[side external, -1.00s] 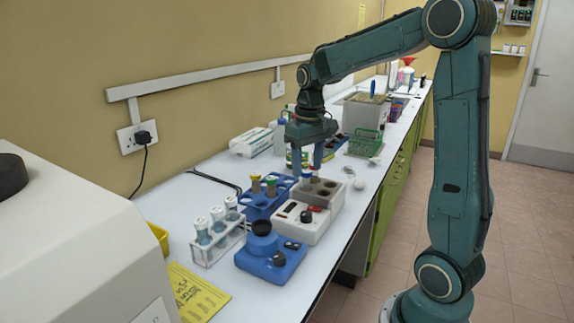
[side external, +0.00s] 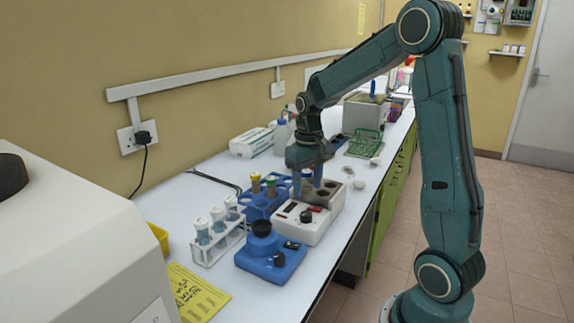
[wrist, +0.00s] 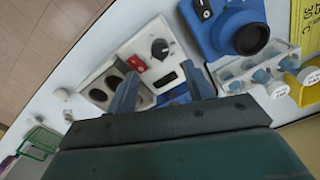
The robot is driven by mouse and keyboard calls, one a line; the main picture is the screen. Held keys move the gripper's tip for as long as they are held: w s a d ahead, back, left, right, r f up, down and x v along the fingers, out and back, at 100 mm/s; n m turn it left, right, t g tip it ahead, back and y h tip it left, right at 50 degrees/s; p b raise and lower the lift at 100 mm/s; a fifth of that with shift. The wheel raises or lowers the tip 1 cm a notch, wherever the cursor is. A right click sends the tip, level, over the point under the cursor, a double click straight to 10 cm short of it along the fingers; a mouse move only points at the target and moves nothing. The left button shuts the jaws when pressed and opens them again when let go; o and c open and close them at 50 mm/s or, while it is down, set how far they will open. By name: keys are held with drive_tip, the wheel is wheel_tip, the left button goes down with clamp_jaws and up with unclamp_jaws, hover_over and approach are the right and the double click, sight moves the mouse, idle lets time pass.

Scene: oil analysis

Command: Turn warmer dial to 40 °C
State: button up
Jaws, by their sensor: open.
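The warmer (side external: 318,227) is a white box with a grey well block at its far end. Its black dial (side external: 306,216) is at the near end of the top face. In the wrist view the dial (wrist: 160,48) shows near the upper middle, just beyond the fingertips, with a red switch (wrist: 134,66) and a dark display (wrist: 165,79) near it. The dial's setting is too small to read. My gripper (side external: 307,192) points down over the warmer, behind the dial. In the wrist view its fingers (wrist: 160,70) are apart with nothing held between them.
A blue device (side external: 270,258) with a round black top stands close in front of the warmer. A blue tube rack (side external: 262,204) stands to its left, and a white rack (side external: 217,243) of capped vials is nearer left. A small round white item (side external: 359,184) lies right of the warmer.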

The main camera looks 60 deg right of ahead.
sight(306, 213)
wheel_tip(306, 213, down, 8)
drive_tip(key=shift+f, duration=0.2)
idle(0.4)
drive_tip(key=c, duration=1)
